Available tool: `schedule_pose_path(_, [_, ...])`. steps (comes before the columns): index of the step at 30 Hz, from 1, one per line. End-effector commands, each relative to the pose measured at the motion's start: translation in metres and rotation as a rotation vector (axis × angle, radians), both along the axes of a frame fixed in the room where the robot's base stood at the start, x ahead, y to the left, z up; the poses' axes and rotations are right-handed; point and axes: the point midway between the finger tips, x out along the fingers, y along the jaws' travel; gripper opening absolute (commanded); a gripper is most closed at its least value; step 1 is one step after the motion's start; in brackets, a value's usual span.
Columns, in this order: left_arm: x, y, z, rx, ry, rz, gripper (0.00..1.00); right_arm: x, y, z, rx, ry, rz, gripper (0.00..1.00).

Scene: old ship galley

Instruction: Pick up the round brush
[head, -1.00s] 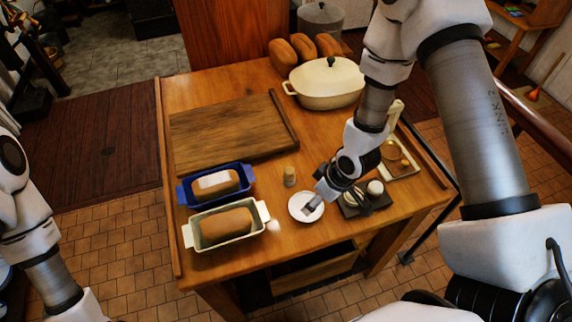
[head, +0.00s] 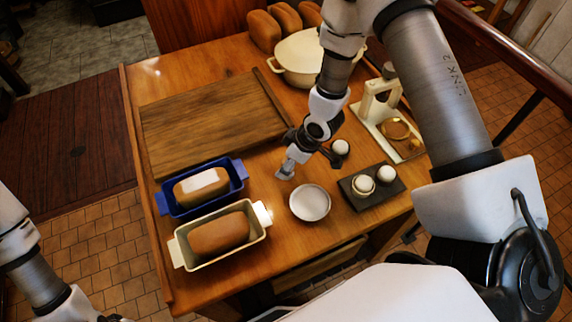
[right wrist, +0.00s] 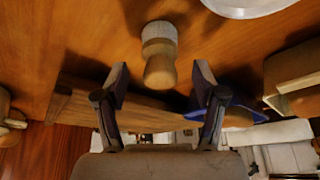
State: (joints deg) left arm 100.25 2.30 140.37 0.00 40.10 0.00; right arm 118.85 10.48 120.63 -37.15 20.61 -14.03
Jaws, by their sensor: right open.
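In the right wrist view the round brush (right wrist: 160,52) has a pale bristle end and a wooden handle. Its handle end points toward my right gripper (right wrist: 161,76). The gripper is open, with one fingertip on each side of the handle's near end and a gap on both sides. In the head view my right gripper (head: 286,172) is low over the table, between the loaf tins and the white dish, and hides the brush. My left gripper is outside the frames; only my left arm shows at the lower left.
A white round dish (head: 310,203) sits just in front of the gripper. A dark tray (head: 388,192) with two white-topped pots is at right. Blue (head: 163,204) and cream (head: 178,252) loaf tins stand at left. A wooden board (head: 205,135) lies behind.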

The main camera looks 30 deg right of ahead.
Motion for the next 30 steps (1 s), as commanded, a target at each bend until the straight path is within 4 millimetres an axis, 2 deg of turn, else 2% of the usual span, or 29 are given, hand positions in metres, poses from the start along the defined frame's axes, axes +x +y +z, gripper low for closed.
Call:
schedule_pose_path(1, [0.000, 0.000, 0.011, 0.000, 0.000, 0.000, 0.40, 0.000, 0.002, -0.004, -0.002, 0.004, 0.003, 0.70])
schedule_pose_path(6, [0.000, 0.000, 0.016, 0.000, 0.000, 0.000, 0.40, 0.008, 0.007, -0.028, -0.002, 0.001, 0.002, 0.70])
schedule_pose_path(12, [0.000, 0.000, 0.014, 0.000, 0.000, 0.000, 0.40, 0.009, 0.008, -0.031, 0.000, 0.000, 0.001, 0.70])
schedule_pose_path(13, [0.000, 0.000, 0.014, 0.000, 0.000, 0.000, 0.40, 0.009, 0.008, -0.031, 0.000, 0.000, 0.000, 0.63])
schedule_pose_path(15, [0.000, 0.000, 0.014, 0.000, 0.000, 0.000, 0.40, 0.009, 0.008, -0.031, 0.000, 0.000, 0.000, 0.38])
schedule_pose_path(18, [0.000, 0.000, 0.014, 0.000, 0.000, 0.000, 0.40, 0.009, 0.008, -0.031, 0.000, 0.000, 0.000, 0.07])
schedule_pose_path(22, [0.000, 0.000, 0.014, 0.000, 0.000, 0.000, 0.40, 0.008, 0.008, -0.030, -0.001, 0.001, 0.000, 0.07])
schedule_pose_path(23, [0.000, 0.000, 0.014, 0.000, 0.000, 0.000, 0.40, 0.009, 0.008, -0.030, 0.000, 0.000, 0.000, 0.02])
schedule_pose_path(30, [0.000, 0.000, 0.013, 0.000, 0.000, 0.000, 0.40, 0.009, 0.008, -0.029, 0.000, 0.000, 0.000, 0.01])
